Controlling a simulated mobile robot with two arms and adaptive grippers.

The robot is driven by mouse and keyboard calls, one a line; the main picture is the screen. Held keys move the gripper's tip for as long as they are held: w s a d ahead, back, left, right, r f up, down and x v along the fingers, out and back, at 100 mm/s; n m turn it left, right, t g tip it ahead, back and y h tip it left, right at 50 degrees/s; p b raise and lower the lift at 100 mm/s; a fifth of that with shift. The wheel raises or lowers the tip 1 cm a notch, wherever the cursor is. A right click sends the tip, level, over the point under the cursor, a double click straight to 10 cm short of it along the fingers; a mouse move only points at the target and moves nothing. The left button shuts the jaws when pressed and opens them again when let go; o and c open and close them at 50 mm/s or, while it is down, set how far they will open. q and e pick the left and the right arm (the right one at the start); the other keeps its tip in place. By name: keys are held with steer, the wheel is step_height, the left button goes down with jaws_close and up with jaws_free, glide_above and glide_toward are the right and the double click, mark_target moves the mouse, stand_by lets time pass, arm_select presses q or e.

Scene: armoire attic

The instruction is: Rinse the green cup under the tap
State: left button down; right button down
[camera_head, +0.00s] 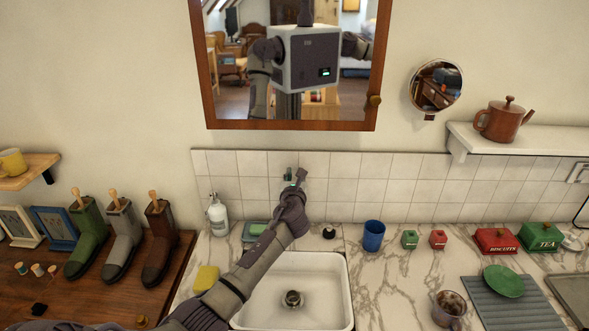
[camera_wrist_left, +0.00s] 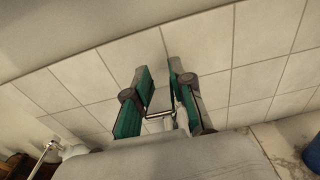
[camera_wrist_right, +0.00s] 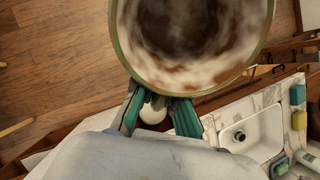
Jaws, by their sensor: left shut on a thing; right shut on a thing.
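The green cup (camera_wrist_right: 193,45) fills the top of the right wrist view, its opening facing the camera. Its rim is green, and its white inside is smeared with brown. My right gripper (camera_wrist_right: 158,103) is shut on the cup; neither shows in the head view. My left gripper (camera_head: 290,178) is at the tiled wall behind the sink (camera_head: 338,295). In the left wrist view it (camera_wrist_left: 160,72) is shut on a small metal part (camera_wrist_left: 160,114), seemingly of the tap. My left arm hides most of the tap in the head view. I cannot tell whether water runs.
A soap bottle (camera_head: 218,215) and a yellow sponge (camera_head: 206,278) stand left of the sink. A blue cup (camera_head: 374,236), small tins and a stained glass (camera_head: 449,308) are on the marble counter to the right. A mirror cabinet (camera_head: 204,70) hangs above.

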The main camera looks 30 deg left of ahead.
arm_select(q)
steer(key=c, duration=1)
jaws_free()
steer(key=v, duration=1.2)
steer(key=shift+d, duration=0.15)
